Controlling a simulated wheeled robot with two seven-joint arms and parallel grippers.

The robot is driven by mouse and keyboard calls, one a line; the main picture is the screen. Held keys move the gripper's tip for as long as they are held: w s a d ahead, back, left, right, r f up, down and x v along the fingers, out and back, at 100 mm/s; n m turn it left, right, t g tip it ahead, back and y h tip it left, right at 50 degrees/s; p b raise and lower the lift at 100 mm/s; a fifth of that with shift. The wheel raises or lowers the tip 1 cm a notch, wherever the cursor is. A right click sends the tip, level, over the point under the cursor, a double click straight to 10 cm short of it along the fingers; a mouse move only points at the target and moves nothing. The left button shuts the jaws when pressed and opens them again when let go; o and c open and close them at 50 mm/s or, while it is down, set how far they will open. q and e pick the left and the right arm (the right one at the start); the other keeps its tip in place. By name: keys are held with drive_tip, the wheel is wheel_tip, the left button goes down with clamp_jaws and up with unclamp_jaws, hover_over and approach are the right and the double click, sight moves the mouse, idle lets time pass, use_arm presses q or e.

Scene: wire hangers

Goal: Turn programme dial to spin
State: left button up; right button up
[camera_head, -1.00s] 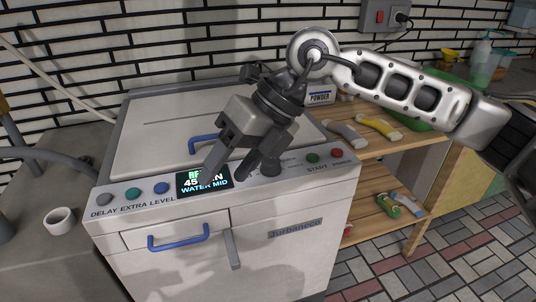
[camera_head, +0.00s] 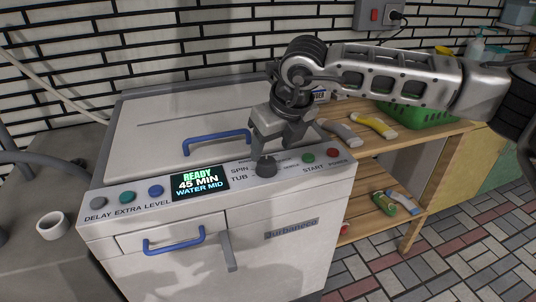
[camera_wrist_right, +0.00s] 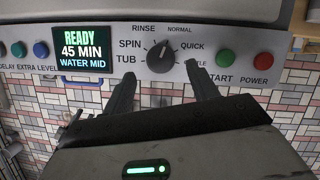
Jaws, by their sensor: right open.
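The dark round programme dial (camera_head: 266,168) sits on the washing machine's front panel, right of the display. In the right wrist view the dial (camera_wrist_right: 161,57) has a pale pointer mark facing up and slightly right, toward NORMAL. SPIN is printed at its upper left. My right gripper (camera_head: 274,145) is above and just behind the dial in the head view, pointing down. In the wrist view its open, empty fingers (camera_wrist_right: 160,82) spread to either side below the dial, apparently not touching it. The display (camera_head: 200,183) reads READY, 45 MIN, WATER MID. My left gripper is out of view.
Green START (camera_head: 308,158) and red POWER (camera_head: 333,153) buttons lie right of the dial. Several buttons, including a blue one (camera_head: 156,191), lie left of the display. A blue lid handle (camera_head: 217,137) is close behind. A wooden shelf (camera_head: 450,131) stands to the right.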

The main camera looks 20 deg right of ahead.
sight(266, 160)
drive_tip(key=shift+x, duration=2.3)
drive_tip(key=c, duration=1)
